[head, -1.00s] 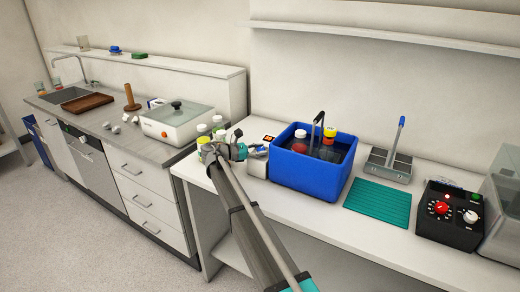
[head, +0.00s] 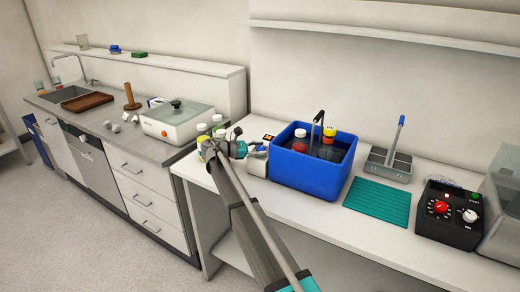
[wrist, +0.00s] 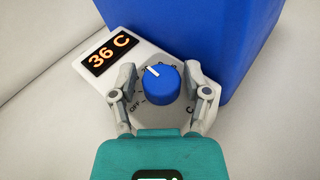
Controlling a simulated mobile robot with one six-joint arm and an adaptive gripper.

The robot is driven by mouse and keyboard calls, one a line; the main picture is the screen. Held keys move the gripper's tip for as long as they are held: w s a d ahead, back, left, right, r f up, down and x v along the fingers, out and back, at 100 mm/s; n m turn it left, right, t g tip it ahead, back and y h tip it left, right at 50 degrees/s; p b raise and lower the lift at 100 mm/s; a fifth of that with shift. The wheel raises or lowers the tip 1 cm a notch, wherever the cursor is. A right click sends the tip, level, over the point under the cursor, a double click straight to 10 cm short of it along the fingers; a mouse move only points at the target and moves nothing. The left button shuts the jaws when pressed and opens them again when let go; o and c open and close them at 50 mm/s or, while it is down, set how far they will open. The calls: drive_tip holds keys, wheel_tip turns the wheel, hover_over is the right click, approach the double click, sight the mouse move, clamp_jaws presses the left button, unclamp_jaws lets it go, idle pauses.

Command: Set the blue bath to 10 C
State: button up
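The blue bath (head: 308,177) stands on the white bench in the head view, and its blue wall (wrist: 200,25) fills the top of the wrist view. A control box in front of it has a blue knob (wrist: 160,84) with a white pointer mark aimed toward the upper left. Its display (wrist: 109,53) reads 36 C in orange. "OFF" is printed to the knob's lower left, and a "C" to its right. My gripper (wrist: 163,80) is open, with one finger on each side of the knob and small gaps showing. In the head view my gripper (head: 247,150) is beside the bath's left side.
Capped jars (head: 202,128) stand close to my arm on the left. A teal mat (head: 377,202), a grey caddy (head: 388,166) and a black control box (head: 449,214) lie to the right of the bath.

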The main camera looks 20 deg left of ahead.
drive_tip(key=shift+s+n+t, duration=0.1)
drive_tip(key=shift+n+t, duration=0.2)
drive_tip(key=shift+t, duration=0.1)
drive_tip(key=shift+d+n+t+y+b, duration=0.15)
drive_tip(key=shift+n+t+y+b, duration=0.15)
drive_tip(key=shift+n+t+y, duration=0.4)
drive_tip(key=shift+s+n+t+y+b, duration=0.1)
drive_tip(key=shift+n+t+y+b, duration=0.2)
drive_tip(key=shift+n+t+y, duration=2.35)
drive_tip(key=shift+n+y, duration=0.55)
drive_tip(key=shift+n, duration=0.15)
drive_tip(key=shift+n+t+y, duration=1.15)
drive_tip(key=shift+n+y, duration=0.55)
drive_tip(key=shift+n, duration=0.15)
